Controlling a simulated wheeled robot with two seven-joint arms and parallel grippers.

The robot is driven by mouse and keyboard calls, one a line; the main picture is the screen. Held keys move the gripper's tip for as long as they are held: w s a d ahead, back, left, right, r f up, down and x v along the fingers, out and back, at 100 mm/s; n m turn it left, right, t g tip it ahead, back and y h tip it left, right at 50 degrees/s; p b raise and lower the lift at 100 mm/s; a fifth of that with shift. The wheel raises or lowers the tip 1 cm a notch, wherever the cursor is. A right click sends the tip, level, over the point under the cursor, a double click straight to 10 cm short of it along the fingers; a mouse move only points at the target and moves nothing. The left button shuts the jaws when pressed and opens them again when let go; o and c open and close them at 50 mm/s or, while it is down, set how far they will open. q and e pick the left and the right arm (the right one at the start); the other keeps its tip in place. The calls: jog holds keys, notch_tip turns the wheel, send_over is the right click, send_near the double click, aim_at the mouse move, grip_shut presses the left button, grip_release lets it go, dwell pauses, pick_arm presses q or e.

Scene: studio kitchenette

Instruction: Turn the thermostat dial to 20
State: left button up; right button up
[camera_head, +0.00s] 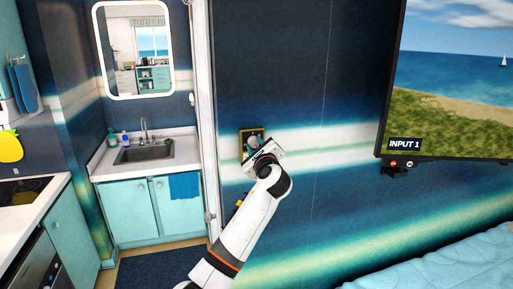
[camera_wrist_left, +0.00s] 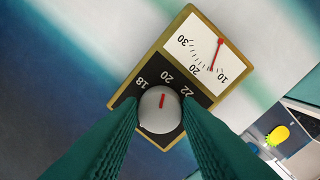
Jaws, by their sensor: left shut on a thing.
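The thermostat (camera_head: 244,137) is a small yellow-framed box on the dark striped wall, mostly behind my left gripper (camera_head: 255,150) in the head view. In the left wrist view, the thermostat (camera_wrist_left: 208,78) appears tilted, with a white scale and red needle above a black panel marked 18, 20 and 22. Its round grey dial (camera_wrist_left: 160,112) sits between the teal fingers of my left gripper (camera_wrist_left: 159,106), which are shut on its two sides. The red mark on the dial points at or very close to the 20. My right gripper is not in view.
A wall screen (camera_head: 455,85) hangs to the right, and a bed (camera_head: 455,262) lies at the lower right. A white door frame (camera_head: 203,110) and a sink counter (camera_head: 150,150) are to the left. The wall between thermostat and screen is clear.

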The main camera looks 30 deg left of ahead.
pick_arm(q)
jog(key=o, duration=0.7)
jog(key=shift+r, duration=0.25)
jog(key=shift+o, duration=1.4)
jog(key=shift+a, duration=0.1)
jog(key=shift+f, duration=0.2)
jog(key=b+v, duration=0.4)
jog(key=v, duration=0.8)
